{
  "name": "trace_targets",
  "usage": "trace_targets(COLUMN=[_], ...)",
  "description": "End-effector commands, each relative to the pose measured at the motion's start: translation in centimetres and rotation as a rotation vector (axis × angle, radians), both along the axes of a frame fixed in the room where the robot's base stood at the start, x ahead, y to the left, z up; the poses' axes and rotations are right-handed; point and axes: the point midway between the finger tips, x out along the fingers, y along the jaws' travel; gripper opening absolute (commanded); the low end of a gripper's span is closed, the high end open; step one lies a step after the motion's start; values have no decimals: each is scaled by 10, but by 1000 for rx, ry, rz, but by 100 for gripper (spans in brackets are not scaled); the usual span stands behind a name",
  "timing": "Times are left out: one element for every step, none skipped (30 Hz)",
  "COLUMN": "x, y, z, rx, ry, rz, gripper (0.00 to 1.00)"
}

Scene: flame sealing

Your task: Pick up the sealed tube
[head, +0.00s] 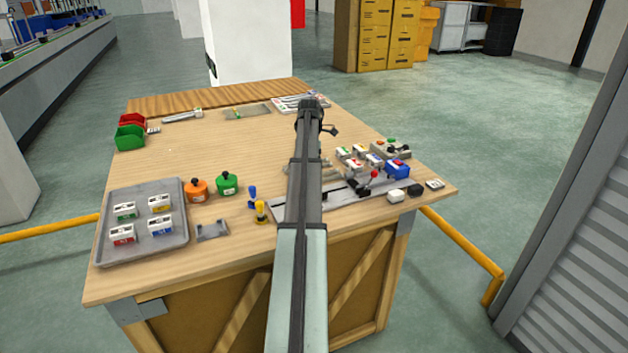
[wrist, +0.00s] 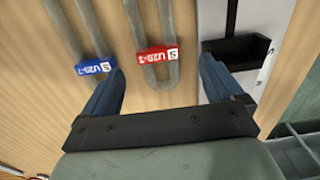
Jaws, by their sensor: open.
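In the wrist view, a grey U-shaped tube with a red label (wrist: 157,56) lies between the fingertips of my gripper (wrist: 160,78). My gripper is open, with one finger to each side of this tube; whether they touch it I cannot tell. A second grey U-shaped tube with a blue label (wrist: 92,67) lies to the left, outside the left finger. Which tube is sealed does not show. In the head view my arm reaches to the far part of the table (head: 150,170), and its end hides the fingertips.
A black block on a grey plate (wrist: 240,50) is close to the right finger. The table's middle left is clear.

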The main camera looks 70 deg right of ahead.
Motion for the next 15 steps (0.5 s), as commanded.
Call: trace_targets(x=[0,1,1,2,2,3,3,4,4,4,4,4,4,4,4], y=[0,0,0,0,0,0,0,0,0,0,0,0,0,0,0], z=[-2,-4,-8,-11,-14,-19,-24,-28,-33,-37,-41,-45,-47,-49,-50], rx=[0,0,1,1,0,0,1,1,2,1,1,0,0,0,0], ry=[0,0,1,1,0,0,1,0,1,0,1,0,0,0,0], rz=[0,0,0,0,0,0,0,0,0,0,0,0,0,0,0], gripper=[94,94,94,94,94,94,94,94,94,94,94,94,94,94,94])
